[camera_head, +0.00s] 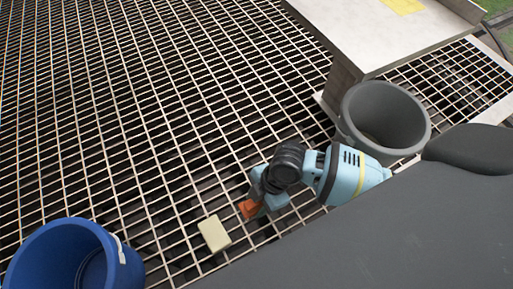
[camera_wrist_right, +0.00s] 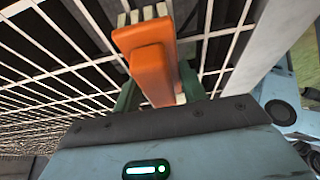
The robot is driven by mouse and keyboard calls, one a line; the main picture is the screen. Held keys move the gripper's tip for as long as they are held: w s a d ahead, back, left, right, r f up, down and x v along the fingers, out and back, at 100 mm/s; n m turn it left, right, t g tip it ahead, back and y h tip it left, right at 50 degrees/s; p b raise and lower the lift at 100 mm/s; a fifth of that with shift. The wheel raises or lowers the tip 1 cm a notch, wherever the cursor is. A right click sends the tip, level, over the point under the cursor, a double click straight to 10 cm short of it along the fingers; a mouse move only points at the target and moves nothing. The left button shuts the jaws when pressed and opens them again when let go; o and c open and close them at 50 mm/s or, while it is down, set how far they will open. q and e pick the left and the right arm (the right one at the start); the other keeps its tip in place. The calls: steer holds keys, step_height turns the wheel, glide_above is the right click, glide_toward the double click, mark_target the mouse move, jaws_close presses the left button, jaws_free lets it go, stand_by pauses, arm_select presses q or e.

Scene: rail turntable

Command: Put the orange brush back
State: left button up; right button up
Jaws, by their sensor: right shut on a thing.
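The orange brush (camera_wrist_right: 150,62) shows large in the right wrist view, with pale bristles at its far end. In the head view a small orange part of the brush (camera_head: 249,209) shows at the tip of my right gripper (camera_head: 262,200). My right gripper (camera_wrist_right: 158,88) is shut on the brush, with a dark green finger on each side of it. It holds the brush over the metal grating. Part of the brush is hidden by the gripper in the head view. My left gripper is not in view.
A cream block (camera_head: 214,234) lies on the grating (camera_head: 130,120) left of my right gripper. A blue bucket (camera_head: 70,255) stands at lower left. A grey bucket (camera_head: 384,118) stands beside a pale table (camera_head: 370,30) with a yellow patch (camera_head: 404,5). The grating at upper left is clear.

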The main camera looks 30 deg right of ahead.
steer(key=shift+r, duration=0.1)
steer(key=shift+f, duration=0.2)
steer(key=o, duration=0.9)
steer(key=shift+r, duration=0.2)
steer(key=p+v, duration=0.4)
steer(key=v, duration=0.8)
